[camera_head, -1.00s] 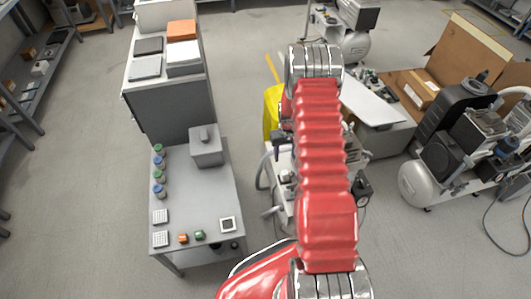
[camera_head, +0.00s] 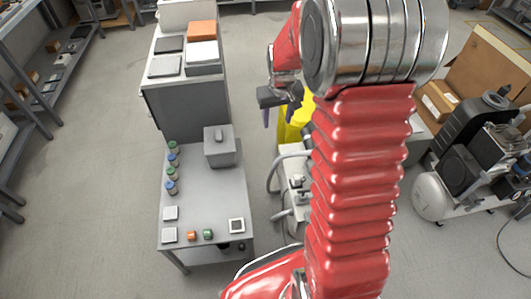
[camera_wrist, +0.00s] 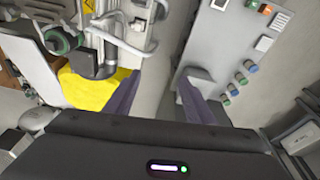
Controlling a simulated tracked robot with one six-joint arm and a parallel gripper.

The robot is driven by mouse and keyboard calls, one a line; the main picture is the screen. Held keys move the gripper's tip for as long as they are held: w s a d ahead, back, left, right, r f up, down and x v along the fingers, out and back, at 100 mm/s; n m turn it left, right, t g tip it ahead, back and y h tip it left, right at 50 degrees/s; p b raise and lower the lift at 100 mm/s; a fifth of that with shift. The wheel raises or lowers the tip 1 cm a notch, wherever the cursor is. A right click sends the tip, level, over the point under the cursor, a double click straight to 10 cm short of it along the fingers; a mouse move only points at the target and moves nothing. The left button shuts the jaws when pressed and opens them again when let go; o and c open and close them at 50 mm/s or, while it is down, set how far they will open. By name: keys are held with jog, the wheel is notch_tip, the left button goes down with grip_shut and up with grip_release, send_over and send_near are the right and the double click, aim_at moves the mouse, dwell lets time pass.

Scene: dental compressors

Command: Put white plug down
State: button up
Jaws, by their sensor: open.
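My gripper (camera_head: 279,112) hangs beyond the right side of the grey table (camera_head: 205,203), near a yellow object. In the wrist view my gripper (camera_wrist: 158,92) shows two purple fingers spread apart, with nothing between them. I cannot make out a white plug for certain. A small white square piece with a dark centre (camera_head: 237,226) lies at the table's front right. An orange piece (camera_head: 191,235) and a green piece (camera_head: 208,234) lie left of it. Two white square pads (camera_head: 170,213) lie at the front left.
Several coloured-lid jars (camera_head: 171,173) line the table's left side. A grey box (camera_head: 219,147) stands at its back right. A cabinet (camera_head: 182,105) stands behind. A yellow container (camera_head: 295,125) and compressor equipment (camera_head: 294,185) are to the right. Floor at left is clear.

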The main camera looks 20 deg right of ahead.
jog(key=s+a+r+n+t, duration=0.1)
jog(key=s+a+r, duration=0.4)
jog(key=s+r, duration=0.15)
jog(key=s+a+r+t, duration=0.1)
jog(key=s+a+r, duration=0.35)
jog(key=r, duration=0.35)
jog(key=s+a+r, duration=0.1)
jog(key=s+a, duration=0.1)
jog(key=s, duration=0.5)
jog(key=s+a+r+t, duration=0.1)
jog(key=s+a+r, duration=0.1)
jog(key=s, duration=0.4)
jog(key=shift+s+a+n+y, duration=0.3)
jog(key=shift+s+a+n, duration=0.1)
jog(key=shift+a, duration=0.35)
jog(key=shift+r, duration=0.1)
jog(key=shift+c, duration=0.7)
